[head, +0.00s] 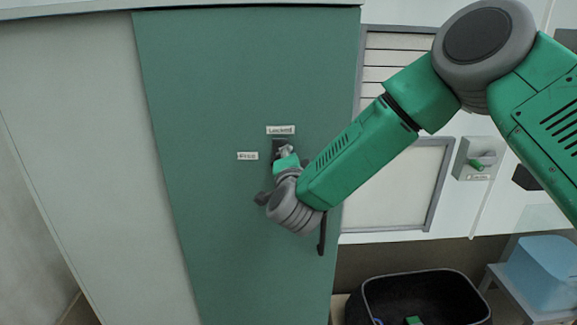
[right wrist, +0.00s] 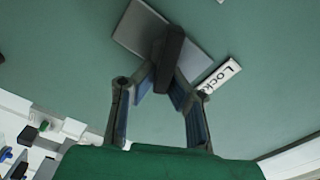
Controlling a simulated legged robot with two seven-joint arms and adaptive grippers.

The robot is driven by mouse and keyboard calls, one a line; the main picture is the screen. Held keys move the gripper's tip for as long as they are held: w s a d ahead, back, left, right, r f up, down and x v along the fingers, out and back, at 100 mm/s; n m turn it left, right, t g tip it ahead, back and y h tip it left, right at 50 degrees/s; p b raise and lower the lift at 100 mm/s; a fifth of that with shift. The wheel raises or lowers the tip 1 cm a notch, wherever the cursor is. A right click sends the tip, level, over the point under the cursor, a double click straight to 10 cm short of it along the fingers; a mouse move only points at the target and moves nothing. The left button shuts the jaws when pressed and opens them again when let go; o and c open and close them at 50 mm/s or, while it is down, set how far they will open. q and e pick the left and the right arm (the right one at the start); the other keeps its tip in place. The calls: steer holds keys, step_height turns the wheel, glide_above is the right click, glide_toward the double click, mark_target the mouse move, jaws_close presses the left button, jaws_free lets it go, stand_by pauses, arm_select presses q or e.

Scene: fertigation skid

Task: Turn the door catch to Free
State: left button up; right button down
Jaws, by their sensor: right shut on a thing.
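The door catch is a dark lever on a grey plate on the green door (head: 215,60). In the right wrist view the lever (right wrist: 169,58) stands out from its plate (right wrist: 140,28). The "Locked" label (head: 281,130) is just above the catch and the "Free" label (head: 247,155) is to its left. My right gripper (head: 284,153) is at the catch, and its fingers (right wrist: 162,85) are shut on the lever from both sides. The gripper partly hides the catch in the head view. I cannot tell exactly which way the lever points. My left gripper is out of view.
A dark door handle (head: 321,236) hangs below my right wrist. To the right are a framed white panel (head: 395,185) and a grey switch box (head: 478,158). A black bin (head: 420,283) and a blue container (head: 545,270) stand low at the right.

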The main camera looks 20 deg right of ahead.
steer(key=shift+s+a+f+m+b, duration=0.1)
steer(key=shift+f+m+b, duration=0.45)
steer(key=shift+m+b, duration=0.7)
steer(key=shift+s+a+f+m+b, duration=0.1)
steer(key=shift+f+m+b, duration=0.4)
steer(key=shift+m+b, duration=0.7)
steer(key=c, duration=1.6)
jaws_free()
steer(key=shift+r, duration=0.25)
steer(key=shift+s+a+r, duration=0.1)
steer(key=shift+s, duration=0.05)
steer(key=v, duration=1.1)
steer(key=shift+s, duration=0.35)
steer(key=shift+a, duration=0.1)
